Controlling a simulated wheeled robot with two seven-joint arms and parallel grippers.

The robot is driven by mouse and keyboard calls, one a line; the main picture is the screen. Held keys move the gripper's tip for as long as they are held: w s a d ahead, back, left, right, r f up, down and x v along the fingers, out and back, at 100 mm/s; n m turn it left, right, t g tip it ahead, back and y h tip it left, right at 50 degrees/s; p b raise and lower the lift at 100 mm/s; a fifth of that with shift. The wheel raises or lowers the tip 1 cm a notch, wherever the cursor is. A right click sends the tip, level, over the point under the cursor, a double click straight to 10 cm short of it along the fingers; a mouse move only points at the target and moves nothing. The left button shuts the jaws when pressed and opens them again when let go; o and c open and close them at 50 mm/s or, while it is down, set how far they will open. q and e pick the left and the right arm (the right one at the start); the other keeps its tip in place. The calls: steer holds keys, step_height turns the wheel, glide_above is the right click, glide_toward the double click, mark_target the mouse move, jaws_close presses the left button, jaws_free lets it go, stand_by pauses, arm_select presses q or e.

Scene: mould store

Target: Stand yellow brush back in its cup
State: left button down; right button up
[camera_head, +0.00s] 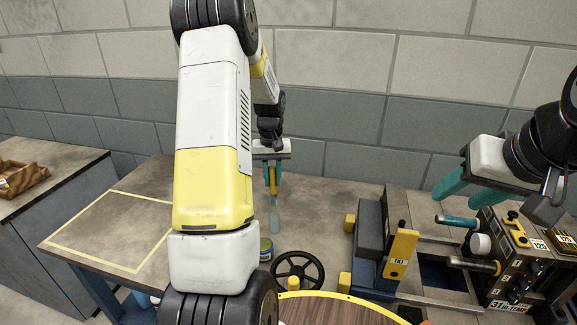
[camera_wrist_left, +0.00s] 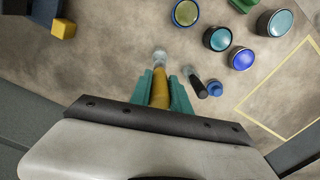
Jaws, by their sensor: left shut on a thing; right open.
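My left gripper (camera_head: 272,188) is shut on the yellow brush (camera_head: 273,180) and holds it tip down near the back wall. Several round cans or cups lie ahead there: a yellow-topped one (camera_wrist_left: 186,13), a teal-topped one (camera_wrist_left: 217,39) and a blue one (camera_wrist_left: 241,59). I cannot tell which is the brush's cup. My right gripper (camera_head: 455,198) is open and empty, above the machine on the right.
A dark handwheel (camera_head: 298,272) and a machine with yellow and blue parts (camera_head: 400,255) occupy the bench's middle and right. A dark-handled tool (camera_wrist_left: 197,86) is beside the brush. A yellow-taped area (camera_head: 105,232) on the left is bare. My left arm hides part of the bench.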

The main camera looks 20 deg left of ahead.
mark_target(273, 193)
arm_select(q)
steer(key=shift+f, duration=4.4)
steer(key=c, duration=1.1)
jaws_free()
steer(key=shift+c, duration=0.2)
step_height(273, 193, up, 8)
steer(key=shift+f, duration=0.1)
